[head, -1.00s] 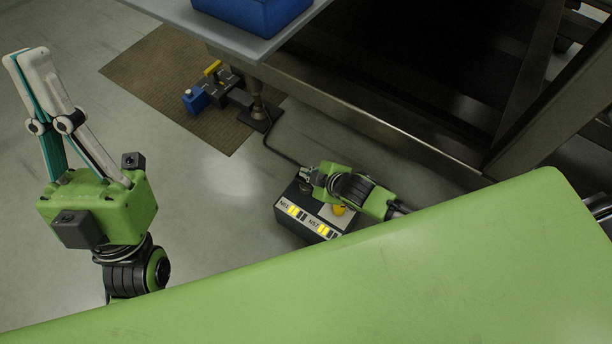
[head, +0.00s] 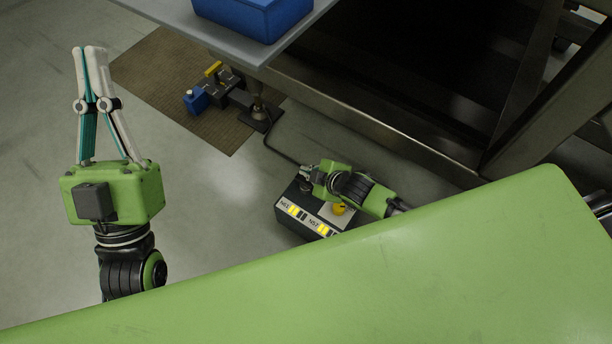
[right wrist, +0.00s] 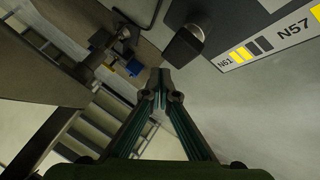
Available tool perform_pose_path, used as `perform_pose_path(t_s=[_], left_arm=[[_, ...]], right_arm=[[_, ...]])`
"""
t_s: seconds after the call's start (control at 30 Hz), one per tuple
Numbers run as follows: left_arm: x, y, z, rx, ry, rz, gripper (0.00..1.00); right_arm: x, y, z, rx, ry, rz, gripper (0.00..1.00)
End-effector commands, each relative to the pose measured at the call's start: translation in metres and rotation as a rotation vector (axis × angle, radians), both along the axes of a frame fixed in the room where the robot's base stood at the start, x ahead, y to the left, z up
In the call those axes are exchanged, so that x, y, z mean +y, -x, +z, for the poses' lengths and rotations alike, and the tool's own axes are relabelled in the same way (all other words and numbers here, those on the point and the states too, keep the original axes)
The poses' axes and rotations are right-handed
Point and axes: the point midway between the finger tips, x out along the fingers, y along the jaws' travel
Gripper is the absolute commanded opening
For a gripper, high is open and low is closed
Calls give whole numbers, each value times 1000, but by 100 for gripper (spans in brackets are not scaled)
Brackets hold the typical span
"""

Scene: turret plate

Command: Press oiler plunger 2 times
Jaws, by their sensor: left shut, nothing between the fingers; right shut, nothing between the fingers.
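A dark control box (head: 290,219) stands on the floor under my right arm, with a white label strip and yellow bars. It carries a dark knob (head: 305,186) and a yellow knob (head: 339,208). The dark knob (right wrist: 188,42) also shows in the right wrist view, right of the fingertips. No part is clearly marked as the oiler plunger. My right gripper (head: 305,171) is over the box's far edge; in the right wrist view its fingertips (right wrist: 159,76) are together, empty, and apart from the knob. My left gripper (head: 90,50) is shut and empty, raised at the left.
A small blue, black and yellow device (head: 215,90) sits at the edge of a brown mat (head: 155,75). A dark cable (head: 272,148) runs from the box past a table leg (head: 258,100). A grey table (head: 225,38) holds a blue bin (head: 255,14). Floor at left is clear.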

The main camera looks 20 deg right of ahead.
Motion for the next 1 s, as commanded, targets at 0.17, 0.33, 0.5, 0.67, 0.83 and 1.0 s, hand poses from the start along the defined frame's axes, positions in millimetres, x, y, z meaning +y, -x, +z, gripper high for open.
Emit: perform_pose_path(t_s=[0.17, 0.33, 0.5, 0.67, 0.83, 1.0], left_arm=[[-2, -13, -12, 83, -25, 5, 0], [-3, -23, -26, 162, -47, 9, 0], [-4, -33, -40, 241, -70, 13, 0], [-4, -41, -54, 314, -90, 17, 0], [-4, -48, -70, 393, -113, 22, 0], [-3, -53, -86, 471, -135, 27, 0]], right_arm=[[0, 0, 4, 0, 0, 0, 0], [0, 0, 7, 0, 0, 0, 0], [0, 0, 10, 0, 0, 0, 0], [0, 0, 13, 0, 0, 0, 0], [0, 0, 16, 0, 0, 0, 0], [0, 0, 19, 0, 0, 0, 0]])
